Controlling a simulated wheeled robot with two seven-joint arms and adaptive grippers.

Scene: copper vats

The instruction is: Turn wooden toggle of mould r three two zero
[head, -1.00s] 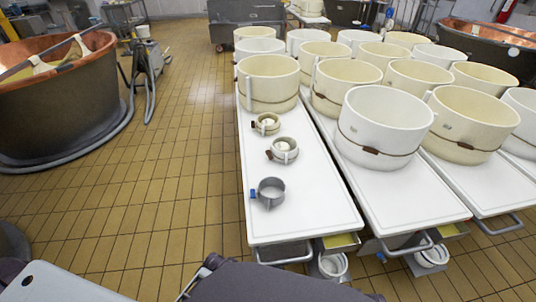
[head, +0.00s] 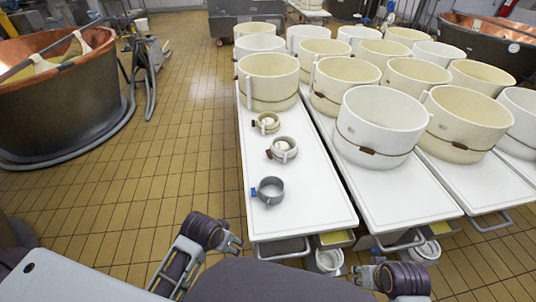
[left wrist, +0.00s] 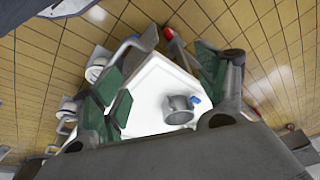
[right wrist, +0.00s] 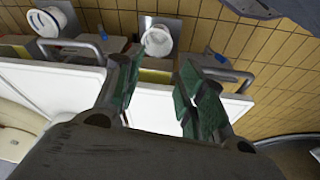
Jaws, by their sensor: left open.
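Several round moulds stand on white tables; no label is legible, so I cannot tell which is r320. On the nearest left table (head: 305,215), a small grey mould (head: 270,191) has a blue piece at its side. A large white mould (head: 378,125) has a cord and brown wooden toggle (head: 366,151). My left gripper (head: 236,243) is open and empty, left of the table's front edge; the grey mould shows beyond its fingers (left wrist: 180,109). My right gripper (right wrist: 158,68) is open and empty near the tables' front ends.
More large moulds (head: 268,81) fill the back and right. A copper vat (head: 60,105) stands at left with a hose around its base. Table handles (head: 406,241) and white buckets (head: 328,260) are at the front ends. The tiled floor (head: 175,150) left of the tables is clear.

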